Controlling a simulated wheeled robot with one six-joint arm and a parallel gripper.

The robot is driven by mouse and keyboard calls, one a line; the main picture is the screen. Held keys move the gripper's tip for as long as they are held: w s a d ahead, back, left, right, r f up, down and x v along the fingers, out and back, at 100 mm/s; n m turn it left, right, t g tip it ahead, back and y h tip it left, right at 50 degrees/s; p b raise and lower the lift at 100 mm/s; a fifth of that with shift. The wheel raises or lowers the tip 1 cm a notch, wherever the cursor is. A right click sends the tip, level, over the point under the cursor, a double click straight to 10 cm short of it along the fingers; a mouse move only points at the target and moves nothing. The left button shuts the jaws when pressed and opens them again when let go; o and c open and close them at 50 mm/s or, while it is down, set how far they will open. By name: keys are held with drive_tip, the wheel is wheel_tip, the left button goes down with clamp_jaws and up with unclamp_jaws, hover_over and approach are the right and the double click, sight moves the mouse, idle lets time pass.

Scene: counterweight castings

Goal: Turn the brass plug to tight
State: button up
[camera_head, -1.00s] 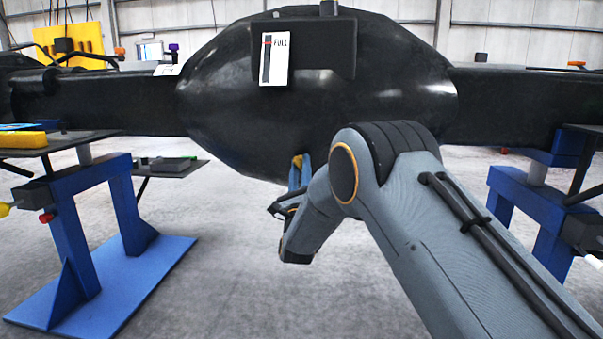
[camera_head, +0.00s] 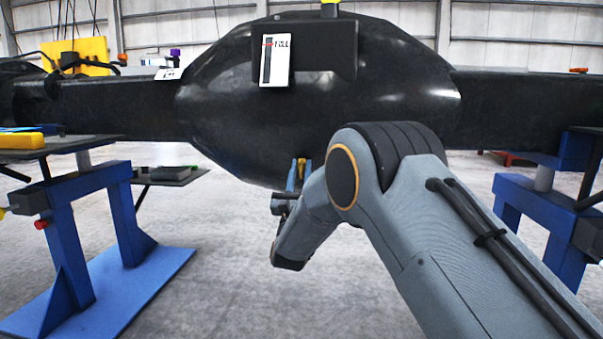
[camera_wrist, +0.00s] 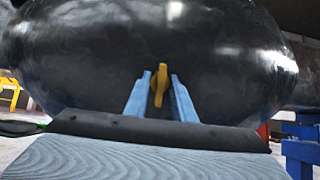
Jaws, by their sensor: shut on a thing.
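One blue finger (camera_head: 292,178) shows there, and my arm hides part of the gripper. The plug's thread and seat cannot be made out.
A white card marked FULL (camera_head: 275,60) is on the casting's front. Blue stands (camera_head: 85,200) and (camera_head: 550,210) are at left and right. A yellow block (camera_head: 20,141) lies on the left shelf. The floor below the casting is clear.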

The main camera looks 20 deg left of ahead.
idle(0.3)
drive_tip(key=o, duration=0.7)
drive_tip(key=shift+f, duration=0.1)
drive_tip(key=p+v, duration=0.1)
drive_tip(key=v, duration=0.6)
drive_tip(key=shift+s+d+f+p, duration=0.1)
drive_tip(key=shift+s+f+p, duration=0.1)
drive_tip(key=shift+s+p, duration=0.15)
drive_tip(key=shift+w, duration=0.1)
